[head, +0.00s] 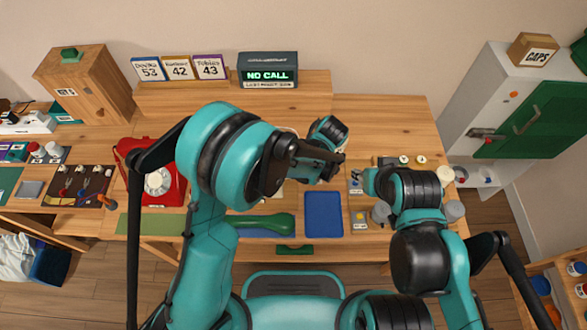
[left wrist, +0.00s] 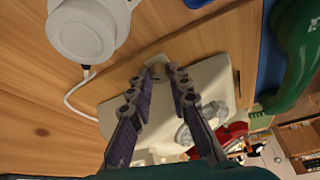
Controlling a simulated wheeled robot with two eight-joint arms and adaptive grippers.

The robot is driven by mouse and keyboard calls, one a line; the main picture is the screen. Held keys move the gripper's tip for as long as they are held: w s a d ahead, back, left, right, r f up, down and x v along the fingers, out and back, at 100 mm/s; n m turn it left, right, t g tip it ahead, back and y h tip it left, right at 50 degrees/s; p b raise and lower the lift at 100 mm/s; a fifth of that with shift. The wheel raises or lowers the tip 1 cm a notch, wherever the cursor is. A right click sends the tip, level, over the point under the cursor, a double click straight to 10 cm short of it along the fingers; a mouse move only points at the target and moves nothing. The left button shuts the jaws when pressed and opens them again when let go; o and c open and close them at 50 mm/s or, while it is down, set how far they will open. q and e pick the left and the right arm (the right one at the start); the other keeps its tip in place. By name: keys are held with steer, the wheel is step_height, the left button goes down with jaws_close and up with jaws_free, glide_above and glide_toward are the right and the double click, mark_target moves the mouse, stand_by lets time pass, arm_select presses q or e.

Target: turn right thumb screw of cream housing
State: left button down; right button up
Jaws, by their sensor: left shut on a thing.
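The cream housing (left wrist: 205,82) lies on the wooden table in the left wrist view; in the head view my left arm hides most of it. My left gripper (left wrist: 154,73) has its two fingers over the housing's edge, with a small pale-brown piece (left wrist: 157,72) between the tips, seemingly the thumb screw. The fingers are shut on it; a gap stays between them. Clear round parts (left wrist: 186,134) sit on the housing beside the right finger. In the head view my right arm's end (head: 368,182) is over the right of the table; its fingers are not clear.
A white round device (left wrist: 88,28) with a cable stands near the housing. A green handset (head: 262,223) and a blue tray (head: 323,214) lie at the front. A red phone (head: 165,187) stands left. A NO CALL display (head: 267,72) is at the back.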

arm_select(q)
steer(key=c, duration=1.7)
jaws_free()
steer(key=v, duration=1.2)
